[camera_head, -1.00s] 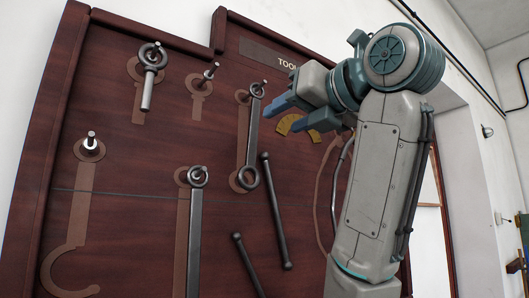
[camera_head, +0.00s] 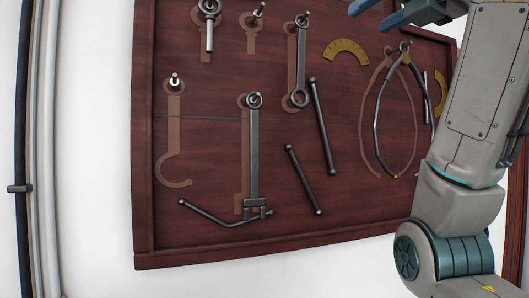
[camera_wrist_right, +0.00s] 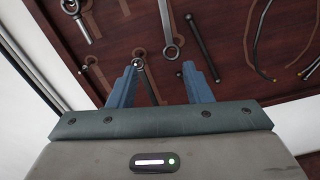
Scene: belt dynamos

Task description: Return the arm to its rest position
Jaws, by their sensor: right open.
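My right arm (camera_head: 483,70) stands at the right side of the head view, in front of the tool board. Its right gripper (camera_head: 372,14) is at the top edge of that view, partly cut off, with blue fingers pointing left. In the right wrist view my right gripper (camera_wrist_right: 160,72) has its two fingers spread wide, with nothing between them. The board lies beyond the fingertips, with a clear gap on the far side of the fingers hard to judge. My left arm is not in view.
The dark red wooden tool board (camera_head: 215,130) holds hanging tools: a ring-ended wrench (camera_head: 299,65), a long caliper-like tool (camera_head: 253,160), dark rods (camera_head: 322,125), a yellow protractor (camera_head: 346,50) and large calipers (camera_head: 380,100). Several pegs stick out. Grey pipes (camera_head: 45,150) run down the left wall.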

